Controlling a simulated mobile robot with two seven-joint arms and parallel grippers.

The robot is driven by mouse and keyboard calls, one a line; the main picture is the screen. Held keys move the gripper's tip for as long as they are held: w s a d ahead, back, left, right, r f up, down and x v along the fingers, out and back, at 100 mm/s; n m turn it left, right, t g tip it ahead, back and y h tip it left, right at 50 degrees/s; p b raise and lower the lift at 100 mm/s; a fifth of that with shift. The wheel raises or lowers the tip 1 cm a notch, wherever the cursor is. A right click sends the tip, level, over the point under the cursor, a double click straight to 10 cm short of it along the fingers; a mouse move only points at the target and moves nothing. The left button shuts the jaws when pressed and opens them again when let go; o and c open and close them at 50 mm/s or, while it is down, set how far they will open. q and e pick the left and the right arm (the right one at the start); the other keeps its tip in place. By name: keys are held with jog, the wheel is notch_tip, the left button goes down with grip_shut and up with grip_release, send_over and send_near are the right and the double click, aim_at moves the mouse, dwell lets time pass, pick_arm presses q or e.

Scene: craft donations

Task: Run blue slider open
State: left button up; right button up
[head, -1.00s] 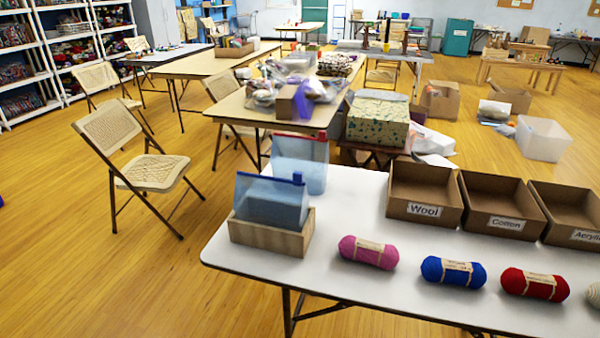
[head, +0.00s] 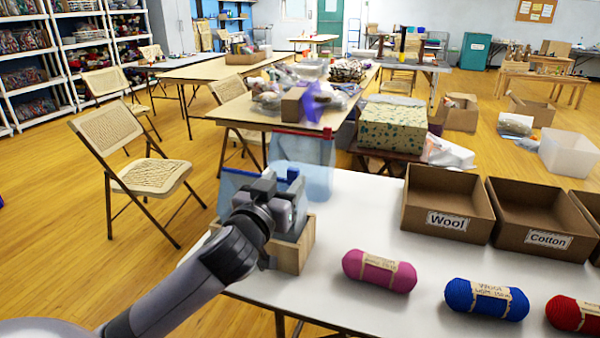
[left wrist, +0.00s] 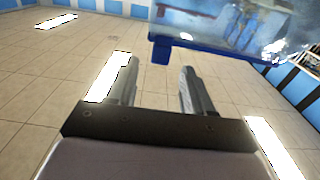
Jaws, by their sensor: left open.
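A translucent blue pouch (head: 232,184) with a blue zip along its top stands in a wooden holder (head: 296,258) at the white table's left end. Its blue slider (head: 292,174) is at the right end of the zip. My left gripper (head: 283,190) is in front of the pouch and hides much of it. In the left wrist view the left gripper (left wrist: 156,64) is open and empty. The slider (left wrist: 161,50) shows just beyond the fingertips, roughly between them; I cannot tell whether they touch. My right gripper is not in view.
A second clear-blue pouch with a red zip (head: 312,150) stands just behind. Pink yarn (head: 380,271), blue yarn (head: 486,299) and red yarn (head: 575,315) lie to the right. Open boxes labelled Wool (head: 446,222) and Cotton (head: 530,240) stand behind them. White tabletop is clear between holder and boxes.

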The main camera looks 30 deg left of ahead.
aim_at(292, 173)
pick_arm(q)
jog(key=shift+x, duration=2.75)
grip_shut()
